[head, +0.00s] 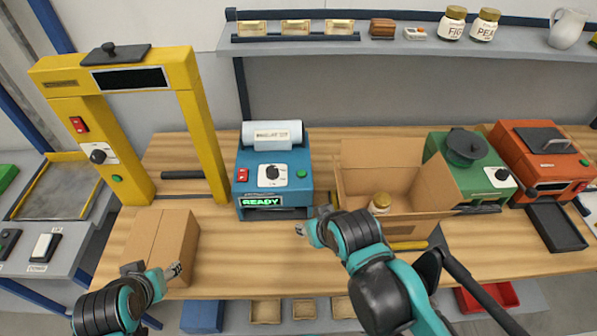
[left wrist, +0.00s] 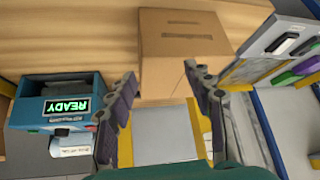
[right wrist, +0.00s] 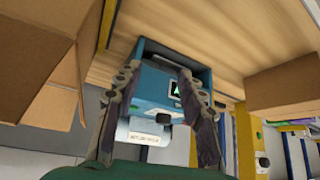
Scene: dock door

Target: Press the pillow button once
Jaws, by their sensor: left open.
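The blue machine (head: 272,185) stands on the bench with a white film roll (head: 272,134) on top. Its display glows green with READY (head: 262,202). Its front has a red switch (head: 243,175), a dial (head: 271,173) and a green button (head: 302,173); I cannot read which is marked pillow. The machine also shows upside down in the right wrist view (right wrist: 150,92). My right gripper (head: 308,229) is open and empty, just in front of the machine's lower right corner, apart from the button. My left gripper (head: 175,270) is open and empty beside the closed carton (head: 160,245).
An open carton (head: 405,185) with a jar (head: 380,202) inside stands right of the blue machine. A yellow frame (head: 205,140) stands to its left. Green (head: 470,165) and orange (head: 545,160) machines are farther right. Bare wood lies in front of the blue machine.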

